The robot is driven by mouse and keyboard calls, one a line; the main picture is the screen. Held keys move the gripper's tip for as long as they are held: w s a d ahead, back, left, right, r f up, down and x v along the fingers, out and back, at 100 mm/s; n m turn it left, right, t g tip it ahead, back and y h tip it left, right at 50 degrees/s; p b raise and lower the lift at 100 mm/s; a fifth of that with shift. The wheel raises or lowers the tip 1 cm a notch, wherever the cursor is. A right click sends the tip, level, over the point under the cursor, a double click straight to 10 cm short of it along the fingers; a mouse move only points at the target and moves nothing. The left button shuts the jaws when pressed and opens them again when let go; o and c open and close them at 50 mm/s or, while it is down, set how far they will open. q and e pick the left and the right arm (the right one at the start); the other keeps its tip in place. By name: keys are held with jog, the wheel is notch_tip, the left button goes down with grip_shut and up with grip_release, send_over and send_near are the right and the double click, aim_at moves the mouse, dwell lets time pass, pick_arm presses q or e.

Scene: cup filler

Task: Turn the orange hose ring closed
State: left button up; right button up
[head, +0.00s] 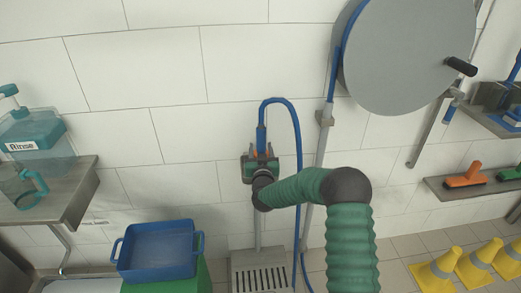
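The orange hose ring (255,154) shows as small orange patches just below the end of the blue hose (278,100), at a fitting on the white tiled wall. My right arm comes up from the bottom in a green ribbed sleeve, bends left at a black joint, and ends at the fitting. My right gripper (261,161) is at the ring, seen from behind. Its fingers are mostly hidden, so I cannot tell whether they grip the ring or only sit around it. My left gripper is not in view.
A grey hose reel (409,55) hangs at upper right. A shelf (62,195) with a Rinse jug (36,143) is at left. A blue tub (158,252) stands at lower left. Yellow cones (475,270) and a brush shelf (470,190) are at right.

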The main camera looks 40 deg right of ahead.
jog(key=c, duration=0.4)
jog(key=shift+r+m+g+h+p, duration=0.15)
jog(key=shift+m+g+h+p, duration=0.55)
jog(key=shift+m+g+h, duration=0.3)
jog(key=g+h, duration=0.1)
jog(key=m+g+p, duration=0.1)
jog(key=m+h, duration=0.1)
jog(key=shift+s+d+g+h, duration=0.25)
jog(key=shift+s+g+h, duration=0.05)
jog(key=shift+g, duration=0.1)
jog(key=m+g, duration=0.1)
jog(key=m+g+h+p, duration=0.1)
jog(key=g, duration=0.1)
jog(key=shift+s+d+h, duration=0.15)
jog(key=shift+s+h, duration=0.1)
jog(key=shift+h, duration=0.05)
jog(key=shift+s+d+m+g+h, duration=0.15)
jog(key=shift+m+g+h, duration=0.1)
jog(key=shift+m+g, duration=0.45)
jog(key=shift+s+m+g+h, duration=0.15)
jog(key=shift+m+g+h, duration=0.1)
jog(key=shift+m+g, duration=0.4)
jog(key=shift+g, duration=0.25)
